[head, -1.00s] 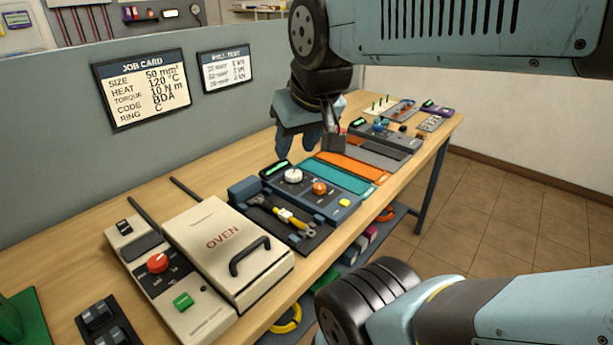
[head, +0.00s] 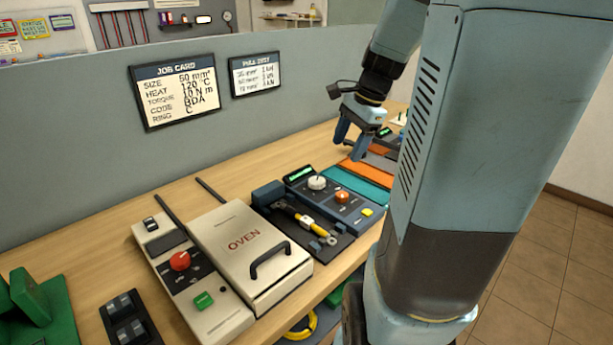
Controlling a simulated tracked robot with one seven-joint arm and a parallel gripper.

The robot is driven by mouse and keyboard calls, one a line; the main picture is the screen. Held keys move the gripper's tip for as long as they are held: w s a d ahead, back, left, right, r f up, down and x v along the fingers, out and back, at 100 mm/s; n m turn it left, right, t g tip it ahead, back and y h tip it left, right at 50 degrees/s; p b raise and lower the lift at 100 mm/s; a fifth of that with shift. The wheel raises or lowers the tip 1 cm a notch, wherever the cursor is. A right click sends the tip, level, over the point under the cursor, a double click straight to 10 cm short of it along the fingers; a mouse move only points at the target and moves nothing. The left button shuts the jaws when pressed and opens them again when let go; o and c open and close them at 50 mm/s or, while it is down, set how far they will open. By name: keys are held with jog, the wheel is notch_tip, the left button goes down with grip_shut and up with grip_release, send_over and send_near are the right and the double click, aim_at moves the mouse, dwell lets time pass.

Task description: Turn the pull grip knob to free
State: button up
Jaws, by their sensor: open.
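The pull tester's dark blue panel (head: 352,215) lies on the bench in the middle of the view. It carries a white knob (head: 317,182), an orange knob (head: 342,196) and a yellow button. Their labels are too small to read, so I cannot tell which one is the grip knob or its setting. A yellow-banded cable piece (head: 305,220) lies in the black bed beside the panel. My gripper (head: 350,148) is open and empty, fingers pointing down, above the bench behind and to the right of the white knob. It touches neither knob.
A cream oven (head: 240,255) with a black handle and a red-knobbed control box (head: 180,262) stand left of the tester. Teal and orange mats (head: 358,187) lie to its right. A grey partition with a job card (head: 175,92) runs behind. My arm hides the bench's right end.

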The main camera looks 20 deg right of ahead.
jog(key=w+d+f+m+y, duration=0.1)
jog(key=w+d+f+m, duration=0.1)
jog(key=d+f+m, duration=0.4)
send_near(343, 194)
jog(key=shift+y, duration=0.3)
jog(key=x, duration=0.8)
jog(key=shift+d+f, duration=0.1)
jog(key=shift+f, duration=0.25)
